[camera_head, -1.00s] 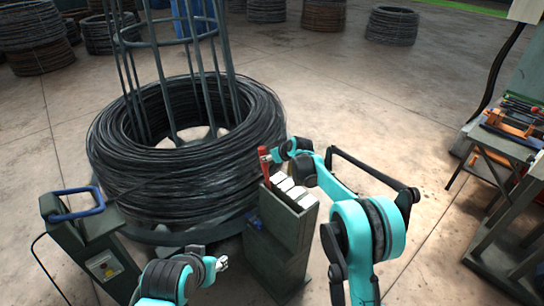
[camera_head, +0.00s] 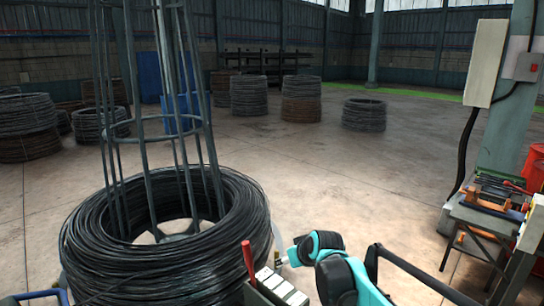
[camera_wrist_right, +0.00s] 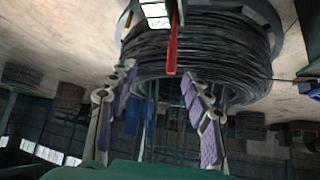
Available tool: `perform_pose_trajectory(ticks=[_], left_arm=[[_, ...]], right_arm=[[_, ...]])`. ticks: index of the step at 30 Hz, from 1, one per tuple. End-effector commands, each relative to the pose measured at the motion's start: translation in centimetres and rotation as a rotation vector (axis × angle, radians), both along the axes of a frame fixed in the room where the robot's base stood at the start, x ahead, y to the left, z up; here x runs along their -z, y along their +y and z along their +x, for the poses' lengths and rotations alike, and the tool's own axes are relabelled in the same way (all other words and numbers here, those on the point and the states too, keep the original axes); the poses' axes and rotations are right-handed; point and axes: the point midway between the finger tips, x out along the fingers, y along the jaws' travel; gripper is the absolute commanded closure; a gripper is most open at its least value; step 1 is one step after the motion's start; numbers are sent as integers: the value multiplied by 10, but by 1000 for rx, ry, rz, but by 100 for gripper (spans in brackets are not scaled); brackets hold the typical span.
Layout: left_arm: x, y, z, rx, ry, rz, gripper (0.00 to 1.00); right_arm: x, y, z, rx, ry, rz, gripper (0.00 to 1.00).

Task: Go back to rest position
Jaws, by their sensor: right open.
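The black wire coil (camera_head: 165,245) sits around the grey capstan frame (camera_head: 145,130) at the left of the head view. It also shows at the top of the right wrist view (camera_wrist_right: 210,45). My right gripper (camera_wrist_right: 157,75) is open, its two fingers spread with nothing between them. In the head view the right arm is at the bottom centre, beside a red handle (camera_head: 249,262), and its fingers are too small to make out. The handle also shows beyond the fingers in the right wrist view (camera_wrist_right: 172,48). My left gripper is outside both views.
White-topped blocks (camera_head: 283,288) stand beside the red handle at the bottom edge. A workbench with tools (camera_head: 490,195) stands at the right, by a pillar with an electrical box (camera_head: 487,62). Several wire coils (camera_head: 249,96) stand farther back. The floor between is clear.

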Motion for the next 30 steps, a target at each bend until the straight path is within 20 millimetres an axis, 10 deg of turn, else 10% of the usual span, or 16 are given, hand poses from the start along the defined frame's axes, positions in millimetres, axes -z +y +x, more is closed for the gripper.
perform_pose_trajectory(ticks=[7, 15, 21, 30], left_arm=[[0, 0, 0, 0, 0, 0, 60], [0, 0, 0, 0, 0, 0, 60], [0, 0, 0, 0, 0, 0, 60], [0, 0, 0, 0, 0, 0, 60]], right_arm=[[-10, -58, -127, 141, 53, -6, 50], [27, -104, -252, 293, 98, -13, 50], [57, -120, -300, 361, 116, -16, 50], [64, -123, -310, 379, 120, -17, 50]])
